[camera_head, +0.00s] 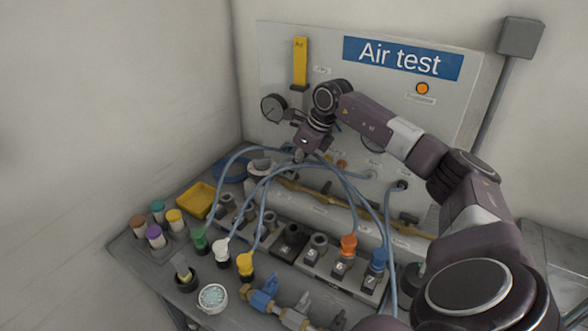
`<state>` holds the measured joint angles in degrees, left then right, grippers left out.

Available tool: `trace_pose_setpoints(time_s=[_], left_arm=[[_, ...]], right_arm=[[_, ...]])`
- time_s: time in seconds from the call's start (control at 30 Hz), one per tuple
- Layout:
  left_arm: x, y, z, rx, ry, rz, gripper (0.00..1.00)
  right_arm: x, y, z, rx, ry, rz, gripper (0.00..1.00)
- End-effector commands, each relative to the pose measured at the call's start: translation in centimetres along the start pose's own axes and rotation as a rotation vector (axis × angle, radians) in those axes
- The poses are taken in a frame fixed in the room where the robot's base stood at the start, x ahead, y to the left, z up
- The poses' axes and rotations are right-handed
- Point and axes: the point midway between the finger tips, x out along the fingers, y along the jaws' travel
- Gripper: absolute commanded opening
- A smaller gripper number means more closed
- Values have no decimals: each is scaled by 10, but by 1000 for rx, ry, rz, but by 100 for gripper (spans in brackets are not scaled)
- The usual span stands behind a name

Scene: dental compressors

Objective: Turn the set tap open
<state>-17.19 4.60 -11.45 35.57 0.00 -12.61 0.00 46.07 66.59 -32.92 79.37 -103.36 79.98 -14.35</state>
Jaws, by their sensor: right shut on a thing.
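My right gripper (301,154) reaches down to the lower left of the Air test panel (276,65), in front of the left end of a brass pipe (325,196). It is shut on a small part there, which I take to be the set tap. The fingers and wrist hide most of that part, so how far it is turned cannot be seen. My left gripper is not in view.
Blue hoses (375,205) loop close below the gripper to coloured connectors on the bench. A round gauge (273,107) and a yellow column (300,62) are nearby. A yellow tray (197,200) and several coloured-cap jars (156,236) stand at left.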

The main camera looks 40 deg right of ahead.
Motion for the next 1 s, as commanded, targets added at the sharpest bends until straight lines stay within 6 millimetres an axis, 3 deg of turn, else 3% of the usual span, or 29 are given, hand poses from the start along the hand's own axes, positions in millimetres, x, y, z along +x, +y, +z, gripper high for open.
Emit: trace_pose_setpoints(time_s=[0.27,0.3,0.47,0.77,1.0], left_arm=[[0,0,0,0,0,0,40],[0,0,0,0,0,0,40],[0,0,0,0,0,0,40],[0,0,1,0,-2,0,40],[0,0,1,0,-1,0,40]], right_arm=[[-2,-2,2,-3,-5,-5,0],[-2,-2,2,-3,-5,-5,11],[-2,-1,1,-2,-4,-4,28],[-3,-1,1,-1,-2,-2,28],[-37,-2,1,-2,-5,-5,28]])
